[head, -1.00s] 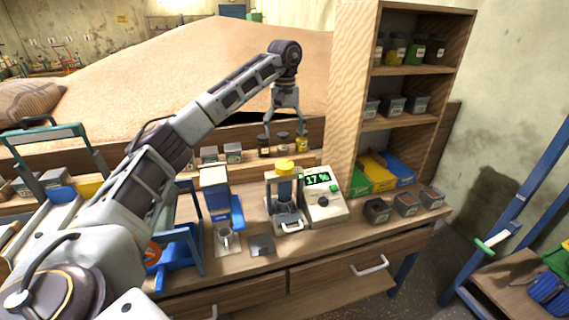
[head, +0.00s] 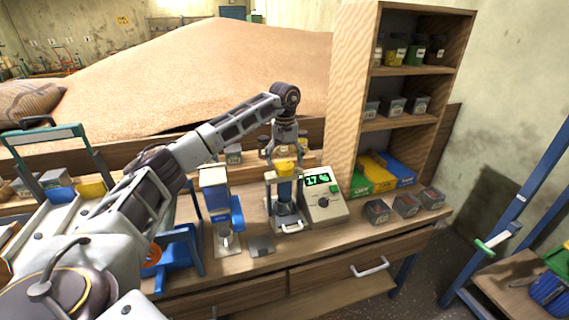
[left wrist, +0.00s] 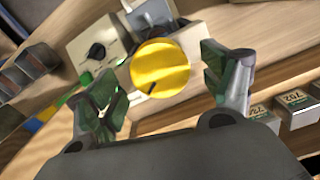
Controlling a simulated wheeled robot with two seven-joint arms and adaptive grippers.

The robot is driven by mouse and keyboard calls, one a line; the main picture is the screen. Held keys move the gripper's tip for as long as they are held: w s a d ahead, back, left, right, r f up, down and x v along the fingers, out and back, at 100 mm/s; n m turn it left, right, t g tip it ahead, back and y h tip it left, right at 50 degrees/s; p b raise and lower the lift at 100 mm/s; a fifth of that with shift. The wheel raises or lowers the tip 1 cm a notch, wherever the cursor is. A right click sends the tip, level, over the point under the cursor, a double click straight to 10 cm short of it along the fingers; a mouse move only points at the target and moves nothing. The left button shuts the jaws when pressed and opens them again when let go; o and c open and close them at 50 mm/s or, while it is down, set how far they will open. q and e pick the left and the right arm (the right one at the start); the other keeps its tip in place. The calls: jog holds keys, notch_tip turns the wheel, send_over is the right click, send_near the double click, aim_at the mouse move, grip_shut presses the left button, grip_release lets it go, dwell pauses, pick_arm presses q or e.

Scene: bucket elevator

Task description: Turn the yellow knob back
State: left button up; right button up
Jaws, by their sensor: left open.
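The yellow knob (head: 283,166) sits on top of a blue and grey press-like device (head: 286,197) on the bench. In the left wrist view, the knob (left wrist: 160,68) is a round disc with a short dark mark near its lower edge. My left gripper (head: 284,154) points down over the knob. In the left wrist view, its open green-padded fingers (left wrist: 156,82) stand to either side of the knob, with a visible gap on each side. My right gripper is not in view.
A meter (head: 324,197) with a green display reading 17 stands just right of the device. A blue stand (head: 215,190) is to its left. A tall wooden shelf (head: 345,90) rises behind on the right. Small labelled boxes (head: 405,206) sit at the bench's right end.

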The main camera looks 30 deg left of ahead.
pick_arm(q)
jog(key=shift+f, duration=0.6)
jog(key=c, duration=1)
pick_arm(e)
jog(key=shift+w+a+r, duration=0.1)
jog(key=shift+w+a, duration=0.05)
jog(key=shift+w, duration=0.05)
